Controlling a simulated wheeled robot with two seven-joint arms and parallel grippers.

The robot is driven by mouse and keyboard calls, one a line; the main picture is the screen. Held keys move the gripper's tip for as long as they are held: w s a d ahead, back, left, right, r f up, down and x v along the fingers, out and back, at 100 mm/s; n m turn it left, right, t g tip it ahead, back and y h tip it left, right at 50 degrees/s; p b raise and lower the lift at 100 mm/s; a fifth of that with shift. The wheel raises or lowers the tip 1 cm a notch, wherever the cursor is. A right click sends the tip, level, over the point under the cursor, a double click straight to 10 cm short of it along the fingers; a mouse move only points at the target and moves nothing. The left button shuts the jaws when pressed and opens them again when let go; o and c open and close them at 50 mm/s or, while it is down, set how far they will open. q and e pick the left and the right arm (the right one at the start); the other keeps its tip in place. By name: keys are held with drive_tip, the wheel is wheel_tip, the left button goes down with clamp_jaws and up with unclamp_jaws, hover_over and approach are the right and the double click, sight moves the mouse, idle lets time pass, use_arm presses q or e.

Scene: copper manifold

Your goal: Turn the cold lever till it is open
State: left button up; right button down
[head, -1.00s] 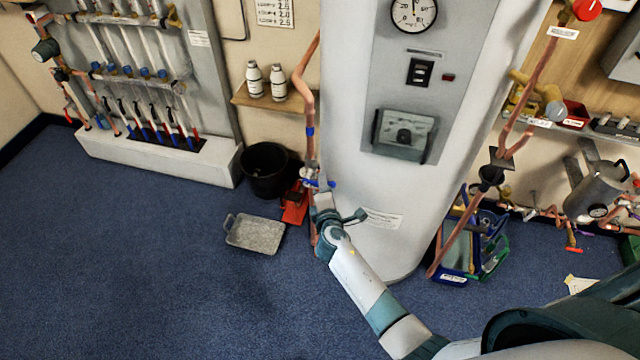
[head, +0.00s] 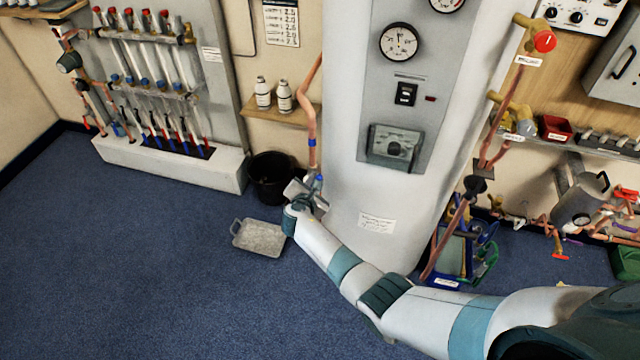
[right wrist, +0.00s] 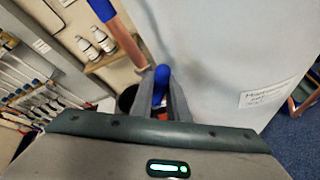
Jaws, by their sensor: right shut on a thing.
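The blue cold lever (head: 319,178) sits low on the copper pipe (head: 308,110) at the left side of the white cylinder. My right gripper (head: 314,186) is at the lever, and in the head view it hides most of the lever and valve. In the right wrist view the lever (right wrist: 161,84) stands between the two fingers of my right gripper (right wrist: 163,98), which are shut on it. The valve body is hidden, so I cannot tell the lever's exact angle. My left gripper is not in view.
The tall white cylinder (head: 345,190) stands close to the right of my gripper. A black bucket (head: 270,185) and a grey tray (head: 262,238) are on the floor to the left. A shelf (head: 255,112) with two white bottles is above. The blue floor at left is clear.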

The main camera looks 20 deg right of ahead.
drive_tip(key=shift+w+a+r+n+g+h, duration=0.25)
drive_tip(key=shift+w+a+n+g+h, duration=0.2)
drive_tip(key=shift+a+n+h, duration=0.35)
drive_tip(key=shift+w+a+r+n+g+h+b, duration=0.15)
drive_tip(key=shift+w+a+n+h+b, duration=0.1)
drive_tip(key=shift+n+b, duration=0.3)
drive_tip(key=shift+w+a+f+n+g+h+b, duration=0.1)
drive_tip(key=shift+a+n+h+b, duration=0.25)
drive_tip(key=shift+n, duration=0.3)
drive_tip(key=shift+d, duration=0.1)
drive_tip(key=c, duration=1.7)
unclamp_jaws()
drive_tip(key=shift+w, duration=0.1)
drive_tip(key=shift+r, duration=0.1)
drive_tip(key=v, duration=1.2)
drive_tip(key=shift+p, duration=0.3)
